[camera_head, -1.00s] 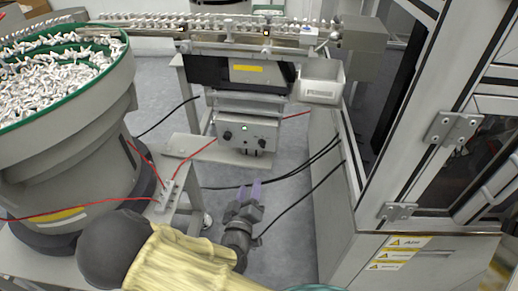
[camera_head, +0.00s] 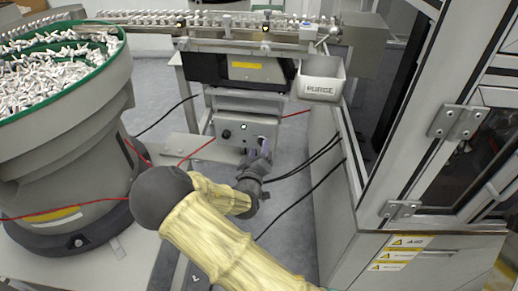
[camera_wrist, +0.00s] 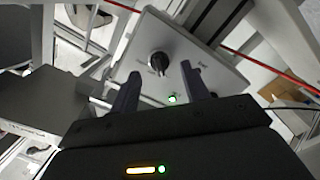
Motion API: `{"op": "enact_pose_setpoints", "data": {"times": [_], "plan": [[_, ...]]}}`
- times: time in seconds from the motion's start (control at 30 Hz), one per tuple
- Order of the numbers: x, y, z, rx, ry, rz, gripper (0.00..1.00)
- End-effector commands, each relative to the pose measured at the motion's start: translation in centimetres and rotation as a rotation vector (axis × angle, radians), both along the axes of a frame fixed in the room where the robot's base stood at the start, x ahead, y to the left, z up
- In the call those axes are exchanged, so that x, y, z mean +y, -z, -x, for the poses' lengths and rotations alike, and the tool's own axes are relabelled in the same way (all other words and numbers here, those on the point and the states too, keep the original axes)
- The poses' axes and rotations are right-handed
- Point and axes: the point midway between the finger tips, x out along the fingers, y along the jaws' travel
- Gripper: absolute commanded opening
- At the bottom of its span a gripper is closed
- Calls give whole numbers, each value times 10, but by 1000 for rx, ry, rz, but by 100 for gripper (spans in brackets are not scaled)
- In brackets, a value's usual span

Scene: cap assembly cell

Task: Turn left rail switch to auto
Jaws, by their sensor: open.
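A grey control box (camera_head: 233,120) hangs under the feeder rail (camera_head: 240,48). Its front has a dark left knob (camera_head: 227,134), a small light (camera_head: 244,127) and a right knob by my fingertips. My gripper (camera_head: 259,151) is at the box's lower right front, its purple fingers partly covering that area. In the wrist view a black rotary knob (camera_wrist: 160,63) with a pale pointer mark shows beyond and between my open fingers, with a lit green lamp (camera_wrist: 172,99) nearer me. The fingers look empty. Whether they touch a knob, and the knob labels, cannot be read.
A large bowl feeder (camera_head: 65,130) full of white parts stands at left. A bin marked PURGE (camera_head: 320,88) hangs right of the box. A framed cabinet (camera_head: 345,200) borders the right. Red cables (camera_head: 197,150) and black cables (camera_head: 305,162) run nearby.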

Motion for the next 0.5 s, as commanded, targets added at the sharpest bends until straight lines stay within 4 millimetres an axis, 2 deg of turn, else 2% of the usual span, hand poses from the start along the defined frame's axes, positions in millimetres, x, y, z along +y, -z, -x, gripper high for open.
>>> {"op": "enact_pose_setpoints", "data": {"times": [0.17, 0.47, 0.5], "plan": [[-2, 1, -17, 0, 0, 0, 46], [-2, 0, -19, 1, -1, 1, 46], [-2, 0, -19, 1, -1, 1, 38]]}}
